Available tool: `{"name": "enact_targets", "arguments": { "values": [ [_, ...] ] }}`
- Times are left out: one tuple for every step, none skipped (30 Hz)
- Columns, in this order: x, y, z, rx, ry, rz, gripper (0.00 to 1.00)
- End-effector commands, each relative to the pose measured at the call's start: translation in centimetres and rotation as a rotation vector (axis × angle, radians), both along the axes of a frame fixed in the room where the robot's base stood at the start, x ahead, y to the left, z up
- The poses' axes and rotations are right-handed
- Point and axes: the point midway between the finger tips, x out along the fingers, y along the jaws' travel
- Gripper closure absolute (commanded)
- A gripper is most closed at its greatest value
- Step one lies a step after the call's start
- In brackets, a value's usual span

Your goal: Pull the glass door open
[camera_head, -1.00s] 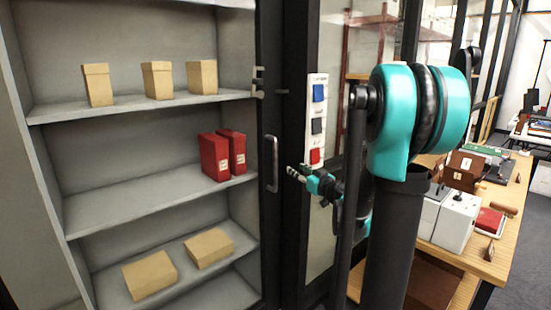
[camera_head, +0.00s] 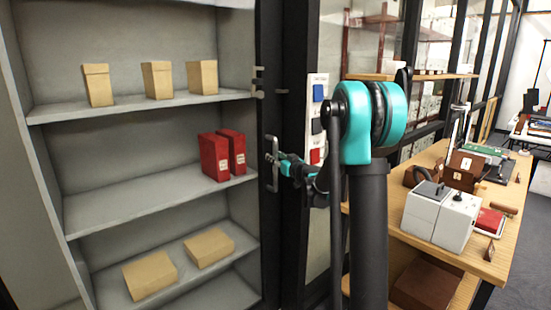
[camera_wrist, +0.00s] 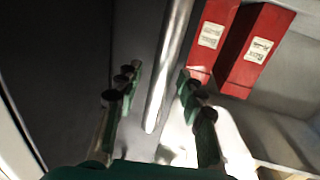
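The door's dark upright frame (camera_head: 268,235) stands at the right side of the shelves, with a vertical metal handle (camera_head: 275,182) on it. The glass itself is hard to make out, and the door looks closed. My gripper (camera_head: 271,160) is at the handle's middle, reaching in from the right. In the wrist view, the handle (camera_wrist: 170,55) runs between the two rows of fingers of my gripper (camera_wrist: 158,82). The fingers are open, with gaps on both sides of the bar. Contact cannot be made out.
Red boxes (camera_head: 213,157) stand on the middle shelf. Tan boxes (camera_head: 158,80) are on the upper and lower shelves. A panel with blue, black and red switches (camera_head: 317,118) is right of the handle. A wooden table (camera_head: 470,258) with white devices is at the right.

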Motion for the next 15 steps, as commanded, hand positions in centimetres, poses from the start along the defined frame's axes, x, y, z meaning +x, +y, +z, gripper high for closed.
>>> {"name": "enact_targets", "arguments": {
  "values": [
    [0.26, 0.13, -0.01, 0.000, 0.000, 0.000, 0.61],
    [0.35, 0.16, -0.01, 0.000, 0.000, 0.000, 0.61],
    [0.44, 0.19, -0.01, 0.000, 0.000, 0.000, 0.61],
    [0.48, 0.21, -0.01, 0.000, 0.000, 0.000, 0.61],
    [0.49, 0.22, -0.01, 0.000, 0.000, -0.001, 0.61],
    [0.50, 0.22, -0.01, 0.000, 0.000, -0.001, 0.61],
    [0.50, 0.21, -0.01, 0.000, 0.000, -0.001, 0.61],
    [0.50, 0.21, -0.01, 0.000, 0.000, -0.001, 0.61],
    [0.48, 0.22, -0.01, 0.000, 0.000, -0.001, 0.61],
    [0.49, 0.21, -0.01, 0.000, 0.000, -0.001, 0.61],
    [0.48, 0.20, -0.01, 0.000, 0.000, -0.001, 0.61],
    [0.48, 0.20, -0.01, 0.000, 0.000, -0.001, 0.66],
    [0.48, 0.20, -0.01, 0.000, 0.000, -0.001, 0.70],
    [0.48, 0.20, -0.01, 0.000, 0.000, -0.001, 0.73],
    [0.47, 0.20, -0.01, 0.000, 0.000, -0.001, 0.78]
  ]
}}
